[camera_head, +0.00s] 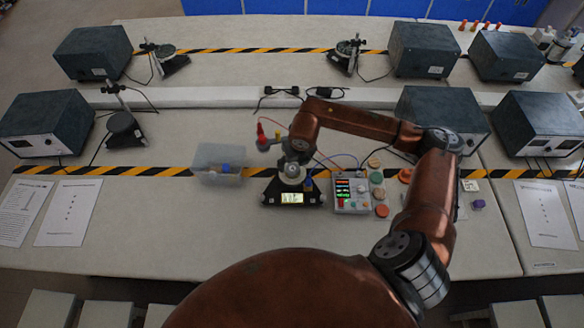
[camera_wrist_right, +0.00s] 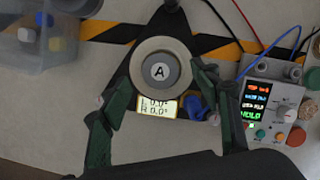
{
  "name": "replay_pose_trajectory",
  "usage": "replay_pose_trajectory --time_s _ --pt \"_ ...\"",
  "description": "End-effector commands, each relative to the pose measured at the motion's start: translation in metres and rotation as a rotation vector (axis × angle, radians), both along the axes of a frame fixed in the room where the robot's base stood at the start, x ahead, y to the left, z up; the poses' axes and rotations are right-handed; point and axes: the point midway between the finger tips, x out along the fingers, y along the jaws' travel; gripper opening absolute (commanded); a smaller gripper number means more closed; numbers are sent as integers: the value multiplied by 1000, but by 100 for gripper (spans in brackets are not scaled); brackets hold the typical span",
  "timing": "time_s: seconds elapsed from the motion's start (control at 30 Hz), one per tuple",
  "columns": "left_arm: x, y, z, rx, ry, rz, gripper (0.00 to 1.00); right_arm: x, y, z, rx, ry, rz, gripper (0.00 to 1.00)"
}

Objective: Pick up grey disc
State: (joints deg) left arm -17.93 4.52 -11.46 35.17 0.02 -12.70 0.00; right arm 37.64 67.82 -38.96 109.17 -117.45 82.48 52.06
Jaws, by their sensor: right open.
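The grey disc (camera_wrist_right: 159,72), marked with a letter A, sits in a pale round dish on a black triangular device (camera_head: 291,192) with a lit display. In the head view the disc is mostly hidden by my right wrist. My right gripper (camera_head: 292,170) is above the device, pointing down. In the right wrist view the green fingers of the gripper (camera_wrist_right: 160,84) are spread apart, one on each side of the disc, with nothing held. I cannot tell whether they touch the dish. My left gripper is not in view.
A clear bin (camera_head: 218,164) with small blocks stands left of the device. A control box (camera_head: 350,194) with lit readouts and wires is close on the right, with several coloured discs (camera_head: 381,210) beyond it. Bare table lies in front.

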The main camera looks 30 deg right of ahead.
Motion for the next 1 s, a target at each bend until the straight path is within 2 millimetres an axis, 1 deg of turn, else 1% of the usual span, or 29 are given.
replay_pose_trajectory --time_s 0.1,0.2,0.3,0.47,0.8,1.0 --pt "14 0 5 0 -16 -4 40 3 2 -18 1 4 -2 57" --pt "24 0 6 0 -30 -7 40 7 1 -30 1 4 -2 57" --pt "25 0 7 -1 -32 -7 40 8 1 -33 0 1 -1 57" --pt "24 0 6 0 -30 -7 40 8 0 -33 0 1 -1 56" --pt "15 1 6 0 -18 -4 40 7 0 -33 1 2 -2 33" --pt "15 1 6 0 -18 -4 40 7 0 -33 1 2 -2 19"
